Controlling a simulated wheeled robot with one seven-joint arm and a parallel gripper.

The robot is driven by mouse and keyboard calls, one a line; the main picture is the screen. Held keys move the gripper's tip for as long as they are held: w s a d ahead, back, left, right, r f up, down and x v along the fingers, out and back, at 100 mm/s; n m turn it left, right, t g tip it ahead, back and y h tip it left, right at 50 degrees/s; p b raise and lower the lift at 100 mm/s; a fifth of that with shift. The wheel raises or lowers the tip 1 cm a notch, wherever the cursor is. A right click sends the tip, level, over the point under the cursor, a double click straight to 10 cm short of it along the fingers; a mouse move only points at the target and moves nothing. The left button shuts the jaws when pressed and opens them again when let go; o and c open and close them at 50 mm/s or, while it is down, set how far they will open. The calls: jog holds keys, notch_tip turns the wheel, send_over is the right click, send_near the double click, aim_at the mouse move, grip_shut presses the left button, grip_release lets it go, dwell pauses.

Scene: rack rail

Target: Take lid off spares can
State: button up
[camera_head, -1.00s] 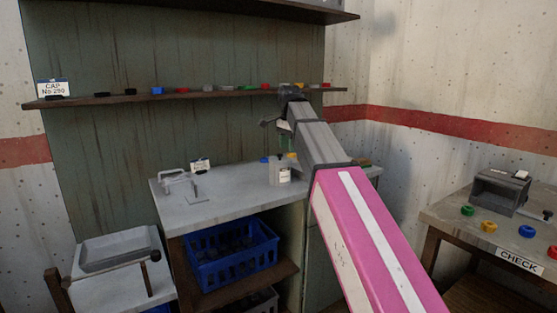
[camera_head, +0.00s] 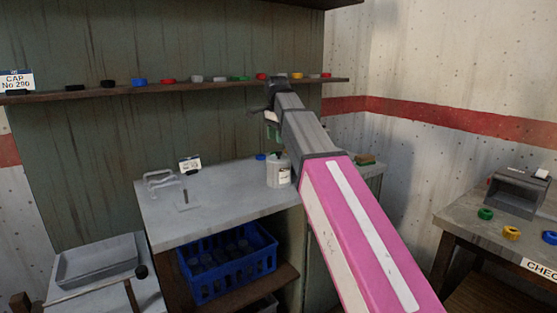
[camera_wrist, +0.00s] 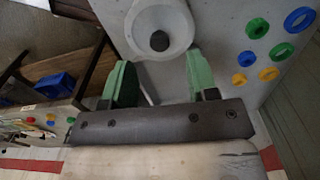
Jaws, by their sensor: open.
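The spares can (camera_head: 278,173) is white with a label and stands upright on the grey bench, partly hidden behind my arm in the head view. In the wrist view its pale round lid (camera_wrist: 145,22) has a dark knob (camera_wrist: 159,41) in the middle. My gripper (camera_wrist: 158,62) is open and empty, its green fingers spread with the knob just beyond their tips, roughly midway between them. In the head view my gripper (camera_head: 273,131) hangs above the can, apart from it.
Coloured rings (camera_wrist: 257,28) lie on the bench beside the can. A shelf (camera_head: 200,84) with several caps runs behind my arm. A metal handle fixture (camera_head: 161,180) and a small sign (camera_head: 190,163) are left on the bench. A blue crate (camera_head: 228,264) sits below.

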aim_at(279, 156)
jog(key=shift+w+d+f, duration=0.1)
jog(key=shift+d+f, duration=0.05)
jog(key=shift+f, duration=1.35)
jog(key=shift+d+f, duration=0.15)
jog(key=shift+f, duration=1.35)
jog(key=shift+c, duration=0.4)
jog(key=c, duration=0.9)
